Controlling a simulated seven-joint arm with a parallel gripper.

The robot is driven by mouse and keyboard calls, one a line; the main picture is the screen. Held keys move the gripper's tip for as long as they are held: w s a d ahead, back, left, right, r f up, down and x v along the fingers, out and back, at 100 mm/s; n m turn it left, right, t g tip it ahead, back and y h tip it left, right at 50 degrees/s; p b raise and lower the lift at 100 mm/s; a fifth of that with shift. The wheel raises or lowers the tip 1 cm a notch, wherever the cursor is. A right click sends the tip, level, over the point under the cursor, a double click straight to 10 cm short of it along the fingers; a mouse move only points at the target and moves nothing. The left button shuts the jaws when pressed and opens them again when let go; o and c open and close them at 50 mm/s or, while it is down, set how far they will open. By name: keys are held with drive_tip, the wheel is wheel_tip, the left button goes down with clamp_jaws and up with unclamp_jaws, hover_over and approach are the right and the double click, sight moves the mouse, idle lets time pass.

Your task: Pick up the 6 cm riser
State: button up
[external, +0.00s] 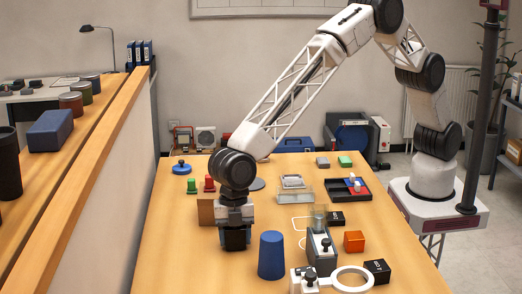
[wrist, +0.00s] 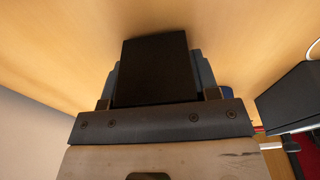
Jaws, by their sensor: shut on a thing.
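My gripper (external: 236,224) points down over the left front part of the table. It is shut on a dark block, which I take to be the 6 cm riser (external: 235,241); no size marking on it is legible. In the wrist view the riser (wrist: 155,72) is a black box between the fingers, with dark blue-grey edges showing on both sides of it. Its underside is hidden, so I cannot tell whether it touches the table.
A blue tapered cup (external: 271,256) stands close at the right. A brown block (external: 206,212) is just behind at the left. A grey fixture (external: 321,250), an orange cube (external: 354,241) and a black box (external: 377,271) are further right. The partition (external: 110,190) borders the left side.

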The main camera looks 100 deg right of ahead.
drive_tip(key=shift+r, duration=0.55)
wheel_tip(320, 180, up, 2)
drive_tip(key=shift+r, duration=0.1)
drive_tip(key=s+d, duration=0.3)
drive_tip(key=s, duration=0.1)
drive_tip(key=s+d, duration=0.3)
drive_tip(key=s, duration=0.1)
drive_tip(key=s+d+r, duration=0.1)
drive_tip(key=s+d, duration=0.2)
drive_tip(key=s, duration=0.2)
drive_tip(key=shift+s+d, duration=0.1)
drive_tip(key=shift+s, duration=0.05)
